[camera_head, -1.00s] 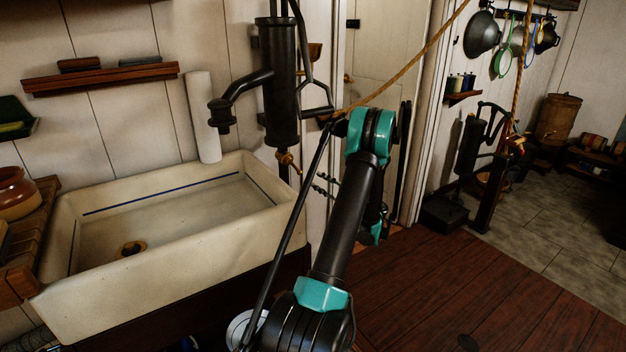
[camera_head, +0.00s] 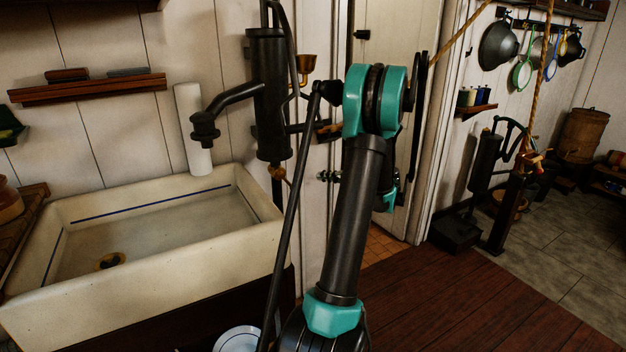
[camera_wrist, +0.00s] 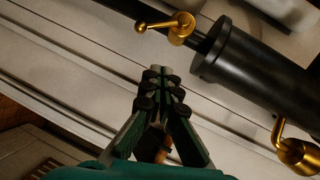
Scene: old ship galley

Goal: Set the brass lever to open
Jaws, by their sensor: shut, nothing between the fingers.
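The brass lever (camera_wrist: 160,26) shows at the top of the wrist view. It sits on the thin pipe just below the black pump cylinder (camera_wrist: 262,70), and its knobbed handle points left in that view. In the head view the lever (camera_head: 277,172) is small below the pump (camera_head: 268,95), right of the sink. My gripper (camera_wrist: 162,74) is shut and empty. Its fingertips point towards the wall beside the pump, apart from the lever. In the head view the fingertips (camera_head: 328,176) show small to the right of the lever, with the rest of the gripper largely hidden behind my arm.
A white sink (camera_head: 150,235) stands left of the pump. A brass cup (camera_head: 303,66) is at the pump's upper right; it also shows in the wrist view (camera_wrist: 298,155). A door (camera_head: 395,60) is behind my arm. The wooden floor (camera_head: 470,295) at right is clear.

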